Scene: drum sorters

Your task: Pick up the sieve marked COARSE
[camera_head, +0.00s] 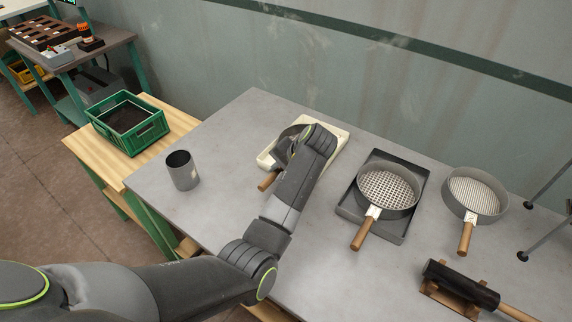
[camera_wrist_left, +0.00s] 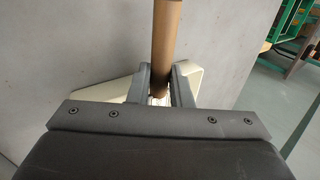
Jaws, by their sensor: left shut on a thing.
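A grey sieve (camera_head: 288,133) with a wooden handle (camera_head: 268,181) is at the cream tray (camera_head: 338,133), largely hidden behind my left arm. My left gripper (camera_head: 286,157) is shut on this sieve at its handle; in the left wrist view the brown handle (camera_wrist_left: 166,35) runs between the fingers (camera_wrist_left: 160,88). A second sieve (camera_head: 387,190) with a square mesh sits in a dark tray (camera_head: 345,207). A third sieve (camera_head: 477,192) with a striped screen lies on the table to its right. The white tags on these two are too small to read. My right gripper is not in view.
A grey cup (camera_head: 182,171) stands on the grey table (camera_head: 225,215) at left. A dark roller (camera_head: 460,284) on a wooden cradle is at front right, near thin metal legs (camera_head: 548,182). A green crate (camera_head: 127,122) stands on a wooden bench at left.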

